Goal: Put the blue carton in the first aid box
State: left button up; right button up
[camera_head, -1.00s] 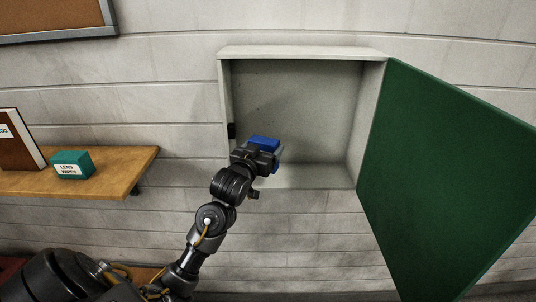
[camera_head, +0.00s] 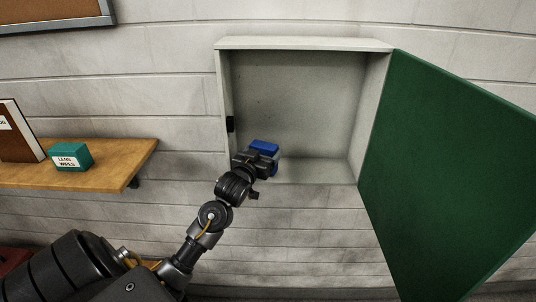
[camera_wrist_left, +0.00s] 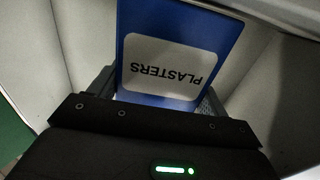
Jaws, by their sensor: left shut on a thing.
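The blue carton (camera_head: 264,147), labelled PLASTERS, is held in my left gripper (camera_head: 264,160). The carton also shows in the left wrist view (camera_wrist_left: 180,40), upside down there, between the fingers. The first aid box (camera_head: 305,44) is a pale wall cabinet, and its green door (camera_head: 445,170) is swung open to the right. My left gripper is at the lower left part of the box's opening, with the carton in front of or inside it. I cannot tell whether the carton touches the box floor. My right gripper is out of view.
A wooden shelf (camera_head: 115,167) on the left holds a teal lens wipes box (camera_head: 70,157) and a brown book (camera_head: 17,132). A framed board (camera_head: 50,12) hangs at upper left. The inside of the cabinet looks empty apart from the carton area.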

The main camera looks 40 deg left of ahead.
pick_arm(q)
jog(key=shift+f, duration=0.1)
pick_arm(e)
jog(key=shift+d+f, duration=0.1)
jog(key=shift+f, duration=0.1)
pick_arm(q)
jog(key=shift+f, duration=0.15)
jog(key=o, duration=0.6)
jog(key=shift+o, duration=0.6)
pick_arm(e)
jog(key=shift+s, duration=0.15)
pick_arm(q)
jog(key=b+v, duration=0.3)
jog(key=v, duration=0.9)
jog(key=shift+b, duration=0.35)
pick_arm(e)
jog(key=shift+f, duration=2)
